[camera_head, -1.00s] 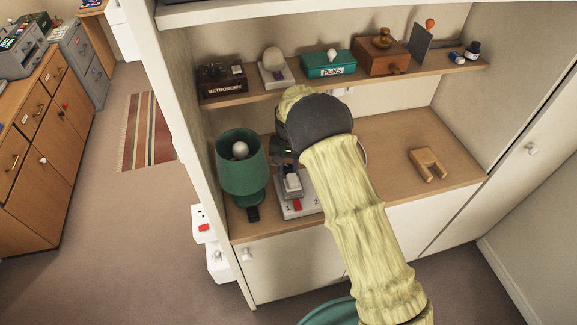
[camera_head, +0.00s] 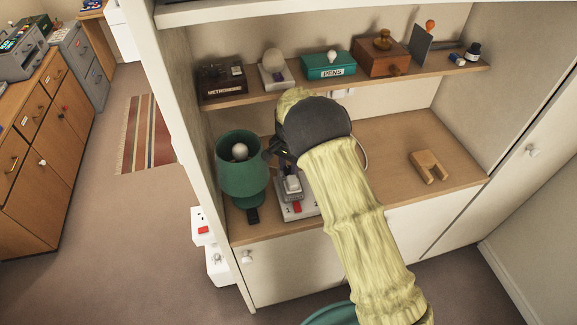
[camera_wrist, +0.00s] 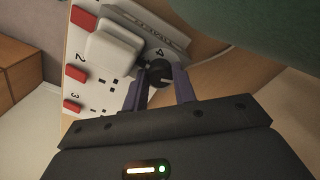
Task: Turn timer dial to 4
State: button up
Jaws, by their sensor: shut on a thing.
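The timer dial (camera_wrist: 157,68) is a small dark round knob with a pale mark, seen in the wrist view. It sits at the end of a grey unit (camera_wrist: 150,32) beside a white plug (camera_wrist: 110,50). My gripper (camera_wrist: 161,76) has its two purple fingers on either side of the dial, shut on it. A numeral, seemingly 4, shows by the dial's far edge; the fingers hide part of the dial. In the head view my arm hides the dial, and the white power strip (camera_head: 297,209) shows only partly.
A green lamp (camera_head: 242,167) stands close left of the power strip, with a small black object (camera_head: 253,215) before it. A wooden block (camera_head: 429,166) lies to the right with bare desk around it. The upper shelf (camera_head: 275,93) carries a metronome box, pens box and other items.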

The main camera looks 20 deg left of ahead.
jog(key=o, duration=1)
jog(key=shift+n, duration=0.3)
